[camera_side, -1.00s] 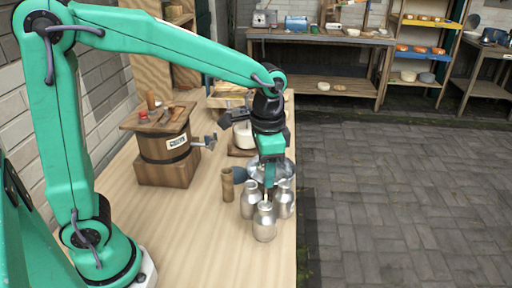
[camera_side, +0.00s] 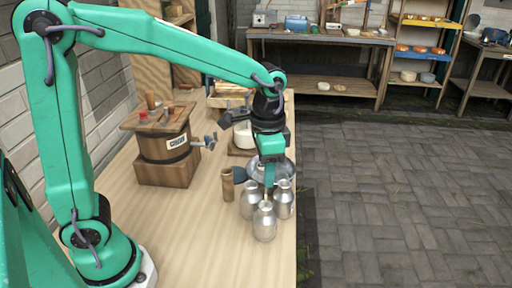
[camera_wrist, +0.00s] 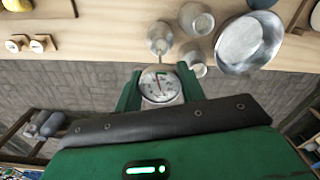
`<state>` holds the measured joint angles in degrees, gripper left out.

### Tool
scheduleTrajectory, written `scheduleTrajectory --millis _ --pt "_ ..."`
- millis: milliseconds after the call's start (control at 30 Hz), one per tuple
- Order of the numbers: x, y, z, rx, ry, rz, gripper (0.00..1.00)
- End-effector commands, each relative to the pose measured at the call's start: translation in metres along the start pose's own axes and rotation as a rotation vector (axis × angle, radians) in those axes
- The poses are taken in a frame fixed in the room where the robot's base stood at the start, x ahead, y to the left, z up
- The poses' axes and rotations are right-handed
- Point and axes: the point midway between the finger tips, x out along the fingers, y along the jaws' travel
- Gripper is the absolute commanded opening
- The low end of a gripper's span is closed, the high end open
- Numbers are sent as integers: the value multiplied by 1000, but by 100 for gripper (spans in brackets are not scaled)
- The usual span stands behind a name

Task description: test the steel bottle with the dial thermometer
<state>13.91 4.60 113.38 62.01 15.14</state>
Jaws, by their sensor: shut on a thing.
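Three steel bottles stand close together on the bench in the side view: one at front (camera_side: 264,224), one at back left (camera_side: 249,204) and one at back right (camera_side: 284,204). My gripper (camera_side: 269,180) points down just above them. It is shut on the dial thermometer, whose round white dial with a dark needle (camera_wrist: 160,86) sits between my fingers in the wrist view. A thin stem seems to reach down near the front bottle's mouth; I cannot tell whether its tip is inside. The bottles also show beyond the dial in the wrist view (camera_wrist: 159,38).
A metal basin (camera_wrist: 249,43) stands just behind the bottles.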

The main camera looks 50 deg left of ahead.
Motion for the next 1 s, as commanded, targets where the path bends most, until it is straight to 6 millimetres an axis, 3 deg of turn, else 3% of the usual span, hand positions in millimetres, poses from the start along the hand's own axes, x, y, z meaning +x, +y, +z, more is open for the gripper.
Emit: scheduleTrajectory --millis 1000 --pt "13 0 0 0 -1 0 24"
